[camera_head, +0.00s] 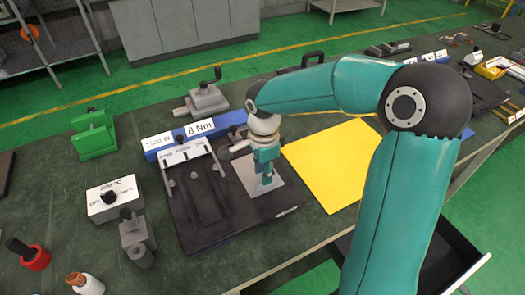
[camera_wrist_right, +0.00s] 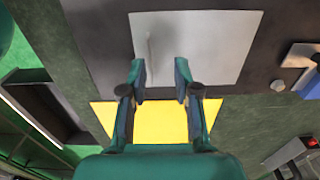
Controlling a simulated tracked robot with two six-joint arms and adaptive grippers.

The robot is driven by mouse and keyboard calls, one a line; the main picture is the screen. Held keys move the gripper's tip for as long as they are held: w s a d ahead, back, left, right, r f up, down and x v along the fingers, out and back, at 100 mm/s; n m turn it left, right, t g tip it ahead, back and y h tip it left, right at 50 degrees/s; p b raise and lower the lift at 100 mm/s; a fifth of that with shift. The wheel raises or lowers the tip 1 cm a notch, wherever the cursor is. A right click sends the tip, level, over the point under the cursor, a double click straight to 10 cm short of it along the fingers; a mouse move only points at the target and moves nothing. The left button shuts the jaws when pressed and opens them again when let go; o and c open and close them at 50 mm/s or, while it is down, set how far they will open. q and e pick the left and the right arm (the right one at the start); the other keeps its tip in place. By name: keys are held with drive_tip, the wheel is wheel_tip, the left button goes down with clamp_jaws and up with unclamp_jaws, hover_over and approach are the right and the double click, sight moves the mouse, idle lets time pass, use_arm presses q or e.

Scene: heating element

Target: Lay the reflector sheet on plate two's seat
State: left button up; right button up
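The light grey, square reflector sheet (camera_head: 283,198) lies flat over the right part of a dark board (camera_head: 215,240) in the head view. It also shows in the right wrist view (camera_wrist_right: 215,40), with a faint streak near its left side. My right gripper (camera_head: 265,178) points down over the sheet. In the right wrist view its two fingers (camera_wrist_right: 161,70) are apart, with nothing gripped between them, and overlap the sheet's near edge. Whether they touch it I cannot tell. The seat marking for plate two is not readable and may be under the sheet. My left gripper is not in view.
A yellow mat (camera_head: 335,165) lies right of the board. A blue block with labels (camera_head: 190,138) stands behind it. A white switch box (camera_head: 115,199), a grey fixture (camera_head: 137,240) and a green holder (camera_head: 95,137) stand at left.

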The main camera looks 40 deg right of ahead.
wheel_tip(320, 180, up, 10)
idle(0.3)
drive_tip(key=shift+f, duration=0.15)
idle(0.3)
